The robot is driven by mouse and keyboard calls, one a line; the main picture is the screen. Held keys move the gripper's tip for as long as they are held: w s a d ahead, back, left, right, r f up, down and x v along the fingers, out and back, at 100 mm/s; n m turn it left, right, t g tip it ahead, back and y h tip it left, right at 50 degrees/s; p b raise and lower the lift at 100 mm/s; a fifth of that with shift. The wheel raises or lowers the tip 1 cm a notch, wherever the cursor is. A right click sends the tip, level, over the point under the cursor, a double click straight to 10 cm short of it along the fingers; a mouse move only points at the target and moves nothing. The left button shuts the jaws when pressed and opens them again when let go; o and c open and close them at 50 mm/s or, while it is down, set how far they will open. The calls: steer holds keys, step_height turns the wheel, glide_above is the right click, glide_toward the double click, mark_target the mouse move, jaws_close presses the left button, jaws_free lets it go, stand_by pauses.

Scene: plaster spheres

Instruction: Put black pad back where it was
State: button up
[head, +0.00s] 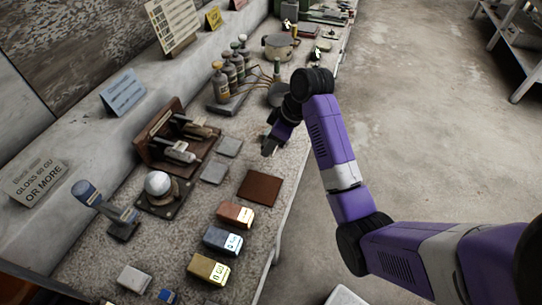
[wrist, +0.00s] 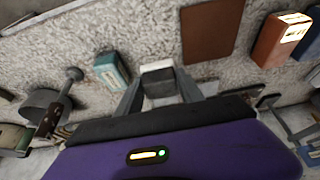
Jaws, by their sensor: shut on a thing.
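My gripper (head: 268,148) is over the bench, near its right edge, in the head view. In the wrist view my gripper (wrist: 160,97) is shut on a small block-like pad (wrist: 158,82), dark on one face with a pale grey end. It looks like the black pad. The fingers and arm hide it in the head view, and I cannot tell whether it touches the bench. Two flat grey squares, one farther (head: 229,147) and one nearer (head: 214,172), lie left of my gripper.
A brown mat (head: 259,188) lies nearer, with orange (head: 235,215), blue (head: 222,240) and yellow (head: 207,268) blocks beyond it toward the front. A white sphere (head: 158,183) sits on a stand. Bottles (head: 228,78) stand farther back. A teal box (wrist: 111,72) is beside my gripper.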

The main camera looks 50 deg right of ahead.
mark_target(271, 163)
steer(key=shift+f, duration=2.8)
steer(key=shift+f, duration=0.15)
steer(key=o, duration=1.2)
steer(key=p+v, duration=0.1)
steer(key=v, duration=1.1)
steer(key=shift+r+p, duration=0.3)
steer(key=shift+p, duration=0.05)
steer(key=shift+w, duration=0.15)
